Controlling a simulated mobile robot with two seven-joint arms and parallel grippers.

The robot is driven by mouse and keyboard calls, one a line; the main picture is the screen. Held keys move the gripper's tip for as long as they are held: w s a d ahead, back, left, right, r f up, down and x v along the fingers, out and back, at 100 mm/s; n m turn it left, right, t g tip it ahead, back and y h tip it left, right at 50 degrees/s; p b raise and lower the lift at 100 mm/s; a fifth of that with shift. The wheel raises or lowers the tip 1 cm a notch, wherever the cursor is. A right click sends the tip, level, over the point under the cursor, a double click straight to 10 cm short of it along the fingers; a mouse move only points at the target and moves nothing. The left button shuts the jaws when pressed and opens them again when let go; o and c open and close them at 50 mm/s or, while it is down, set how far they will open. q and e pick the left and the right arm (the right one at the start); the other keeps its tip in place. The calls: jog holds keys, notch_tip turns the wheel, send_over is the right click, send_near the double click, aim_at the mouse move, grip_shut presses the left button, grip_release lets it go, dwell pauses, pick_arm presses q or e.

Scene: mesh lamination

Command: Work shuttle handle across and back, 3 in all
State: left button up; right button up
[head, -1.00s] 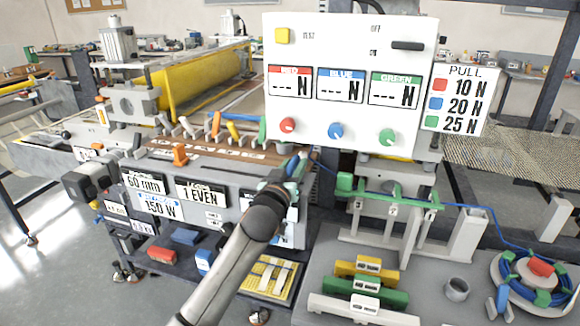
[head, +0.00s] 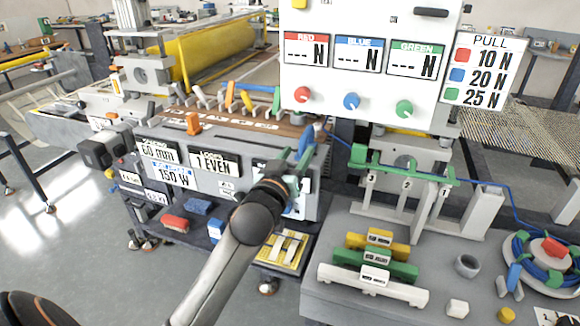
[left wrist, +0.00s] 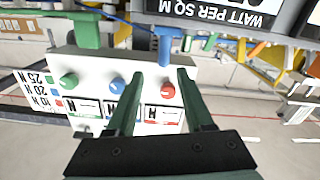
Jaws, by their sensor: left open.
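A blue upright handle (head: 307,137), seemingly the shuttle handle, stands at the right end of the brown numbered strip, with a blue line running off to its right. My left gripper (head: 298,158) has green fingers and is just in front of and below this handle in the head view. In the left wrist view the blue handle (left wrist: 165,45) lies beyond and between the spread fingertips (left wrist: 160,74), apart from them. The left gripper is open and empty. My right gripper is not in view.
An orange knob (head: 193,123) sits on the strip's left part. A green guide (head: 400,168) carries the blue line towards a spool (head: 545,262). Coloured bars (head: 375,256) lie on the grey table.

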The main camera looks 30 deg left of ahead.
aim_at(308, 134)
pick_arm(q)
jog(key=shift+v, duration=2.1)
jog(key=x, duration=1.4)
jog(key=shift+w+a+f, duration=0.1)
jog(key=shift+w+a, duration=0.15)
jog(key=shift+a, duration=0.05)
grip_shut()
